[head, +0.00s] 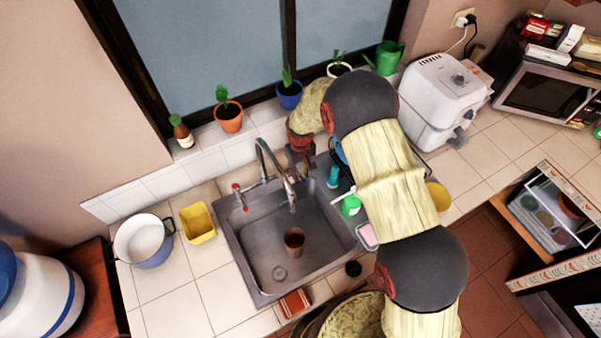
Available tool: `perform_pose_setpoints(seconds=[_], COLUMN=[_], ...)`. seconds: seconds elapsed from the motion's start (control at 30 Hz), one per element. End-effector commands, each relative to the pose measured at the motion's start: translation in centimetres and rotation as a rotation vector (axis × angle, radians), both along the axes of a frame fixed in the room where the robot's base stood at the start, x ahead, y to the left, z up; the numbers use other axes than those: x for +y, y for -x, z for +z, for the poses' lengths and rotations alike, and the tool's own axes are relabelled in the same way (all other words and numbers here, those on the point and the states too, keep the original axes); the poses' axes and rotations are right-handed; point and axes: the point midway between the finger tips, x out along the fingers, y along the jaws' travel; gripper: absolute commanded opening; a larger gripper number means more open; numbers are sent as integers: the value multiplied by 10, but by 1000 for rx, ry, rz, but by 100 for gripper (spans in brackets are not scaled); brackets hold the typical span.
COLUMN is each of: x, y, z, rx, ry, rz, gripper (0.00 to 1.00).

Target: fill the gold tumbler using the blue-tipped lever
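A brown, coppery cup, which looks like the gold tumbler (294,240), stands upright in the sink basin, below and near the end of the faucet spout. The curved metal faucet (264,157) rises at the sink's back edge. A red-tipped lever (238,190) is on its left. The blue-tipped lever is not visible; my gripper and arm cover the area right of the faucet. My gripper (300,162) points down just right of the faucet. Its fingers are small and dark, and whether they touch a lever is unclear. I cannot make out any water stream.
The metal sink (250,235) has free room around the cup. A yellow container (198,222) and a white-and-blue pot (145,241) stand left. Potted plants (228,112) line the sill. A green-topped bottle (351,205) and pink sponge (368,236) lie at right, near my arm.

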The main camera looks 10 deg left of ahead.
Motion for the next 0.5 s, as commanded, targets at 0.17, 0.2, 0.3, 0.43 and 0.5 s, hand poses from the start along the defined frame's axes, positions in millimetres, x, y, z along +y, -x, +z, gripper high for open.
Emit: perform_pose_setpoints(seconds=[0.17, 0.2, 0.3, 0.43, 0.5], x=[0, 0, 0, 0, 0], y=[0, 0, 0, 0, 0], z=[0, 0, 0, 0, 0], rx=[0, 0, 0, 0, 0], ry=[0, 0, 0, 0, 0], rz=[0, 0, 0, 0, 0], gripper=[11, 9, 3, 0, 0])
